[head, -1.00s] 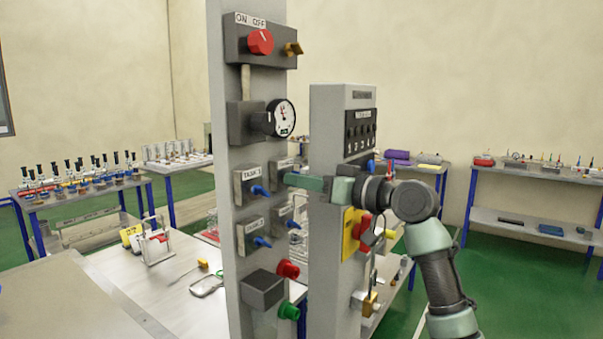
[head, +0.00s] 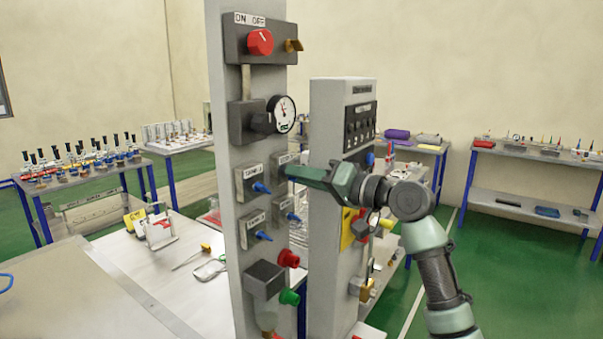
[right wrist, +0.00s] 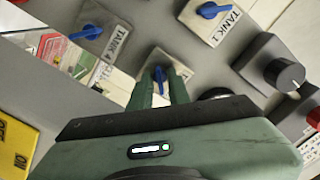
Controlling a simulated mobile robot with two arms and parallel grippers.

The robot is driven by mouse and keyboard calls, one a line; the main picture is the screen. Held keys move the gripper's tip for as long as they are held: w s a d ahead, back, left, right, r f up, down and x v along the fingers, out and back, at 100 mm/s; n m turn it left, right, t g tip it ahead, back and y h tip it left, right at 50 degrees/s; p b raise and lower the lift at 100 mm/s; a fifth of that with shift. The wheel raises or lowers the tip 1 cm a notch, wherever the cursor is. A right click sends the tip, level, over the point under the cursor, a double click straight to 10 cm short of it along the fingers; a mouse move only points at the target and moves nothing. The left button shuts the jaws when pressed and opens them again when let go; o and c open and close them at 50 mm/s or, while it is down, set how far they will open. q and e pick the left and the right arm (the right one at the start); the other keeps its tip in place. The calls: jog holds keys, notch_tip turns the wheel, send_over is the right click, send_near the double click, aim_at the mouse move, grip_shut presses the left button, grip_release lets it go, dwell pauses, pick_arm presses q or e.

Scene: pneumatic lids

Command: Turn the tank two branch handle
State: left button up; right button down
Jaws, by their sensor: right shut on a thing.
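My right gripper (head: 291,172) reaches in from the right to the upper right valve on the grey panel (head: 228,210). In the right wrist view its fingers (right wrist: 159,88) are closed around the blue tank two branch handle (right wrist: 159,72). In the head view the fingers mostly hide this handle, and its label is not legible. The tank 1 valve (head: 252,186), with its blue handle, is just left of it; it also shows in the right wrist view (right wrist: 210,12). Two more blue-handled valves (head: 256,232) (head: 290,212) sit below. My left gripper is not in view.
Above the valves are a round gauge (head: 284,114) and a red switch (head: 260,42). Red (head: 288,259) and green (head: 289,297) fittings stick out below. A second grey post (head: 325,250) with a yellow plate (head: 348,229) stands close behind my right gripper.

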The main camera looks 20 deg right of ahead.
dwell(0.3)
jog(key=c, duration=1.6)
grip_release()
jog(key=b+v, duration=0.3)
jog(key=v, duration=0.4)
jog(key=shift+s+d, duration=0.3)
